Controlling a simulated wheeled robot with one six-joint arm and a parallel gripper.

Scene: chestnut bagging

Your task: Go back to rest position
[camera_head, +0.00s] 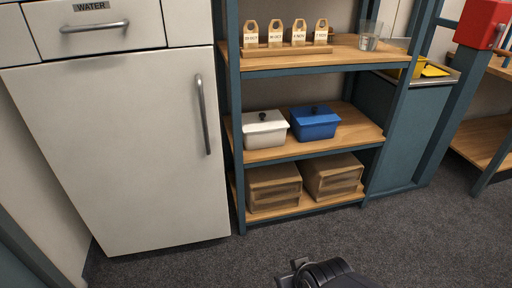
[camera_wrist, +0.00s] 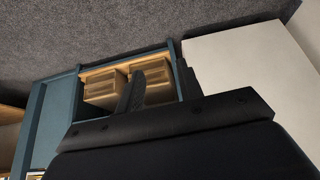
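My gripper (camera_wrist: 160,88) shows in the wrist view as two dark fingers standing apart with nothing between them but the shelf behind. In the head view a dark part of my arm shows at the bottom edge, above the carpet and in front of the shelf unit. The gripper is empty and away from the shelves.
A white cabinet (camera_head: 130,150) marked WATER stands at the left. The shelf unit (camera_head: 310,150) holds tags (camera_head: 298,35), a glass (camera_head: 370,38), a white box (camera_head: 264,130), a blue box (camera_head: 316,123) and wooden crates (camera_head: 273,188). Carpet in front is clear.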

